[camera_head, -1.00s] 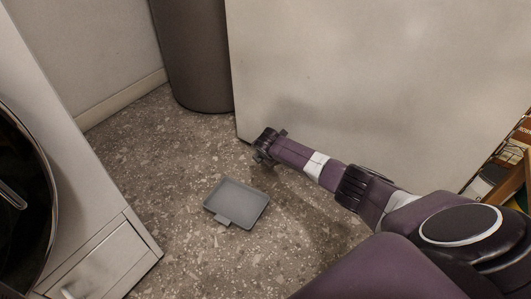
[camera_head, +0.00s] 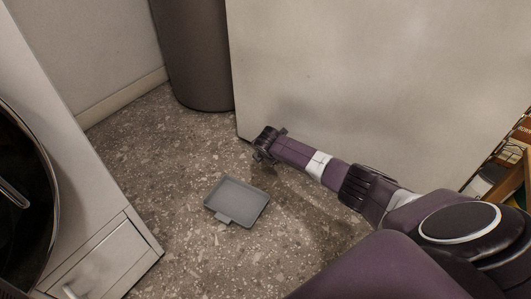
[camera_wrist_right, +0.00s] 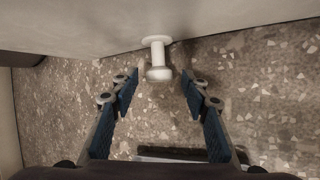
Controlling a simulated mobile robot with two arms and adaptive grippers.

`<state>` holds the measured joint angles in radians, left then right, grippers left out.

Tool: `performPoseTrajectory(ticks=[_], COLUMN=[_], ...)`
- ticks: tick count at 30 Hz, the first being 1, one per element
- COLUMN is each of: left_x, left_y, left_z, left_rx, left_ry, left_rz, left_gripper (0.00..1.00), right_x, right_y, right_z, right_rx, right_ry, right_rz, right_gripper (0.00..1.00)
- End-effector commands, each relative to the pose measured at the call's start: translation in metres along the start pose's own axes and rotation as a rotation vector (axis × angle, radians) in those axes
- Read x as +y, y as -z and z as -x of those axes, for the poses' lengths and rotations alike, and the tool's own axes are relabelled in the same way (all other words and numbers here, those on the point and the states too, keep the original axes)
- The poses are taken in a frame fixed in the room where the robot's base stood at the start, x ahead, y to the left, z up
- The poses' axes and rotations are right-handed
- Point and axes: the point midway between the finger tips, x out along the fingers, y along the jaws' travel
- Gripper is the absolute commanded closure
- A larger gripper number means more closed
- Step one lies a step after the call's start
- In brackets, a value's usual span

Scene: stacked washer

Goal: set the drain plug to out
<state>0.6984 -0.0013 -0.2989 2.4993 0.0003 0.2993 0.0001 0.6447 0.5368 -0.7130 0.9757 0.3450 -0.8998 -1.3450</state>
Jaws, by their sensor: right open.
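In the right wrist view a white knob-like plug (camera_wrist_right: 158,62) sticks out from a pale panel (camera_wrist_right: 90,28) on a short stem. My right gripper (camera_wrist_right: 158,88) is open, with one blue-padded finger on each side and the plug's round end between and slightly beyond the fingertips. The fingers appear apart from the plug. In the head view my right gripper (camera_head: 266,145) is at the end of the purple arm, above the floor; the plug does not show there. My left gripper is in neither view.
A grey shallow tray (camera_head: 237,201) lies on the speckled floor (camera_head: 160,150). The washer (camera_head: 75,140) with a dark round door and a lower flap (camera_head: 100,262) stands at left. A dark bin (camera_head: 193,60) and a large pale panel stand behind. Shelves (camera_head: 510,175) are at right.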

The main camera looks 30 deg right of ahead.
Motion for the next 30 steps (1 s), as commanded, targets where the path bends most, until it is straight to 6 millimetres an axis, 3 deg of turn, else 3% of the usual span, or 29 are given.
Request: performPoseTrajectory(ticks=[21, 30], left_x=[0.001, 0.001], left_y=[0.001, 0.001], left_z=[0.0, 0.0], left_rx=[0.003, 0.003], left_ry=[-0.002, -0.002], left_rz=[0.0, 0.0], left_gripper=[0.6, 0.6], right_x=[0.0, -0.001], right_y=[0.001, 0.001], right_z=[0.089, 0.11], right_rx=[0.001, 0.001], right_ry=[-0.002, 0.0], right_rz=[0.003, 0.002], right_gripper=[0.58, 0.58])
